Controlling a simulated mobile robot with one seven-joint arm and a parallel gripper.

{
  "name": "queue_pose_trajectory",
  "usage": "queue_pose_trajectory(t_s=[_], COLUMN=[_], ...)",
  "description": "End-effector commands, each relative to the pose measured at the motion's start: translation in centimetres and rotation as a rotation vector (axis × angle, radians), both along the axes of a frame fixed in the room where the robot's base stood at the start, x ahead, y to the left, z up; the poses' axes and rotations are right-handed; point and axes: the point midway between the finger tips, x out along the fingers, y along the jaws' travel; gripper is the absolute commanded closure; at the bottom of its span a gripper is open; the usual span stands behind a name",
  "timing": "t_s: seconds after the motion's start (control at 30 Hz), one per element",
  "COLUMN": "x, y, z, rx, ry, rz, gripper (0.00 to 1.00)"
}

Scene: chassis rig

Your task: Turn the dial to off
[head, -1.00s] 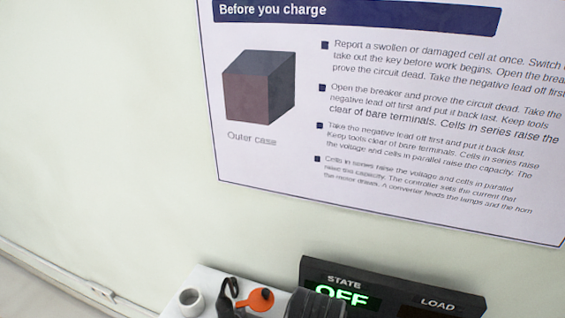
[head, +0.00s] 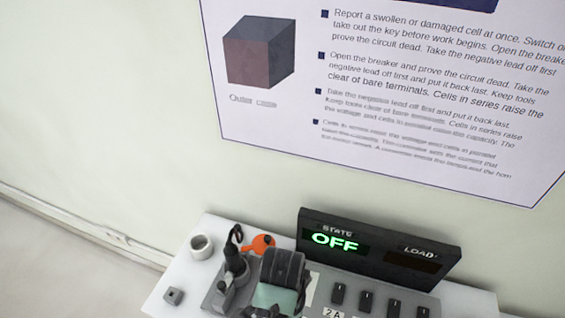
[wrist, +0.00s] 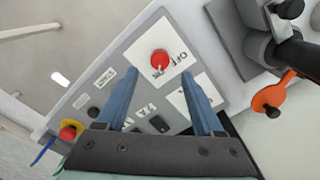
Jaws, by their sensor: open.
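The red dial (wrist: 159,61) sits on a white plate lettered OFF and ON on a grey panel (wrist: 128,52) in the wrist view. My gripper (wrist: 160,78) is open, its two blue fingers pointing toward the dial. The dial appears between and slightly beyond the fingertips, with no visible contact. I cannot tell which word the dial points to. In the head view, the STATE display (head: 335,241) is lit green and reads OFF. The dial is not visible there.
An orange disc (head: 262,244), which also shows in the wrist view (wrist: 271,99), stands near a dark upright part. A red button (wrist: 68,133) and switches are on the panel.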

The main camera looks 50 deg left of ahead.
Motion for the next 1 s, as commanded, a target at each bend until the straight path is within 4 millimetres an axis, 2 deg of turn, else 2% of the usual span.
queue_pose_trajectory(t_s=[0.1,0.3,0.47,0.7,0.77,1.0], x=[-0.1,0.0,0.0,0.0,0.0,0.0], y=[-0.1,0.0,0.0,0.0,0.0,0.0], z=[-2.4,-5.0,-5.8,-5.9,-5.9,-5.8], rx=[-0.003,-0.001,0.000,0.001,0.001,0.001], ry=[0.004,0.001,0.000,-0.001,-0.001,-0.001], rz=[0.001,0.000,0.000,0.000,0.000,0.000], gripper=[0.31,0.31,0.31,0.31,0.38,0.81])
